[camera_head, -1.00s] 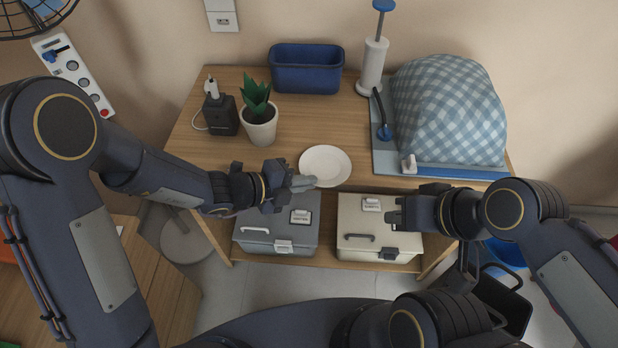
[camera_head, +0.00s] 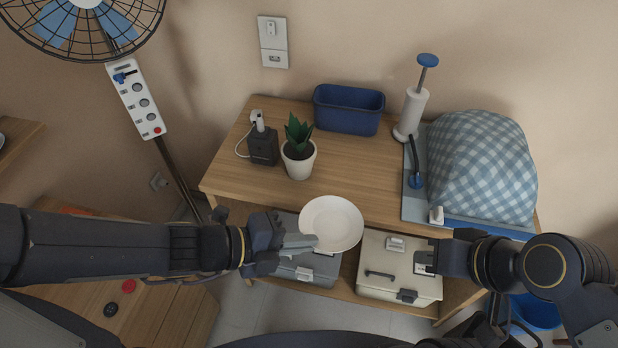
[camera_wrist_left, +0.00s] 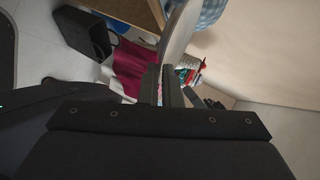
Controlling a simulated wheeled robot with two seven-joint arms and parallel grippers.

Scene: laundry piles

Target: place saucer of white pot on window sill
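The white saucer (camera_head: 331,222) is held at its near left edge by my left gripper (camera_head: 303,243). It is in front of the table's front edge, above the grey box. In the left wrist view the saucer (camera_wrist_left: 178,32) shows nearly edge-on between the fingers (camera_wrist_left: 162,86). The white pot (camera_head: 298,164) with a green plant stands on the table without the saucer under it. My right gripper (camera_head: 428,262) is by the cream box and holds nothing that I can see; its finger gap is unclear. No window sill is in view.
The wooden table (camera_head: 240,180) carries a black adapter (camera_head: 263,147), a blue bin (camera_head: 348,112), a white pump (camera_head: 410,110) and a checked cloth cover (camera_head: 482,165). The grey box (camera_head: 308,272) and cream box (camera_head: 400,280) sit below. A fan (camera_head: 85,25) stands at upper left.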

